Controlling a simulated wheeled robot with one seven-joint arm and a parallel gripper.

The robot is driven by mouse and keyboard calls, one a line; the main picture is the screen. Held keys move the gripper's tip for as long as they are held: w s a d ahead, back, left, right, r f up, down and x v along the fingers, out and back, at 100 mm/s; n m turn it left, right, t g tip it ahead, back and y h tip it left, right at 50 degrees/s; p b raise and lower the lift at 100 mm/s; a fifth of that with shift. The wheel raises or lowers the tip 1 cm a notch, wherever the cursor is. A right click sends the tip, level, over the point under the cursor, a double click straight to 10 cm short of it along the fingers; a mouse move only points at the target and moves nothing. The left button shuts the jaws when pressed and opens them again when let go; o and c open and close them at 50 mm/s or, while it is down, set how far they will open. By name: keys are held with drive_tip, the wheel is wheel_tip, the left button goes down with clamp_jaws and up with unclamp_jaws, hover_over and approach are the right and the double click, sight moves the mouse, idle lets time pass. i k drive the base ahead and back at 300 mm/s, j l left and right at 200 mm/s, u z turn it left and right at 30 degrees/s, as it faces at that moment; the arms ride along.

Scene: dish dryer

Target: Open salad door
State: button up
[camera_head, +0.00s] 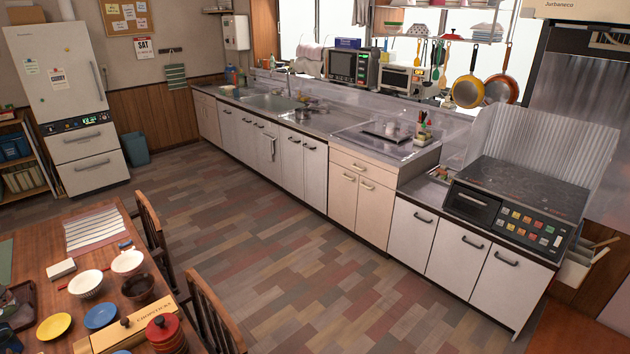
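No door in view can be read as marked "salad". A white fridge (67,105) stands at the back left, with one tall upper door (55,72) and two lower drawers with dark handles, the upper drawer (84,143) and the lower drawer (94,172). The fridge door and both drawers look shut. Several white cabinet doors run under the counter, including one at the right (457,258), and they look shut. My gripper is not in view.
The wood-tile floor (270,255) is clear between the counter and the dining table (50,293). Chairs (215,320) stand at the table's right side. A teal bin (135,149) stands right of the fridge. A shelf (22,165) stands on its left.

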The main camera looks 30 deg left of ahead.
sight(316, 152)
drive_tip(key=i+l+u, duration=0.1)
drive_tip(key=i, duration=0.75)
drive_tip(key=i+j+u, duration=0.2)
drive_tip(key=i+u, duration=0.65)
drive_tip(key=i+l+u, duration=0.1)
drive_tip(key=i+u, duration=0.3)
drive_tip(key=i+l+u, duration=0.4)
drive_tip(key=i, duration=0.15)
drive_tip(key=i+j, duration=0.15)
drive_tip(key=i, duration=0.55)
drive_tip(key=i+j, duration=0.2)
drive_tip(key=i, duration=0.45)
drive_tip(key=i+j+u, duration=0.1)
drive_tip(key=i, duration=0.6)
drive_tip(key=i+l+u, duration=0.1)
drive_tip(key=i, duration=0.35)
drive_tip(key=i+l, duration=0.1)
drive_tip(key=i, duration=0.3)
drive_tip(key=i+l+u, duration=0.15)
drive_tip(key=i, duration=0.3)
drive_tip(key=i+l+u, duration=0.35)
drive_tip(key=i, duration=0.15)
